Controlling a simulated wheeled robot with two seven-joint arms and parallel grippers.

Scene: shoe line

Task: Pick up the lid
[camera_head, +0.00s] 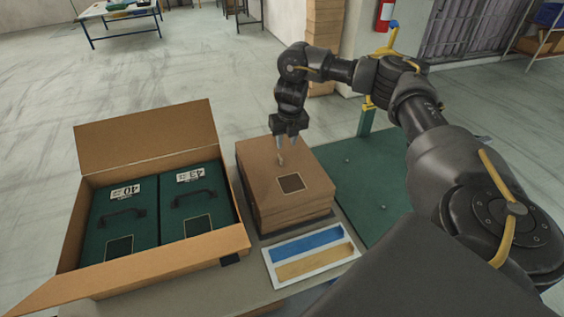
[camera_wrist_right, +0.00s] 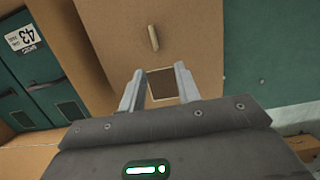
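The brown lid (camera_head: 312,163) forms the top of a low stack of brown cardboard at the middle of the table. It has a small light peg-like handle (camera_head: 281,160) and a dark square patch. My right gripper (camera_head: 288,143) points down above the lid, close over the handle. In the right wrist view its fingers (camera_wrist_right: 158,82) are apart with nothing gripped. There the handle (camera_wrist_right: 153,38) lies beyond the fingertips and the dark patch shows between the fingers. My left gripper is not in view.
An open cardboard carton (camera_head: 150,273) left of the lid holds two dark green boxes with handles, labelled 40 and 43. A white card (camera_head: 274,275) with blue and tan strips lies in front. A green mat (camera_head: 365,182) lies right. Shelving stands farther back.

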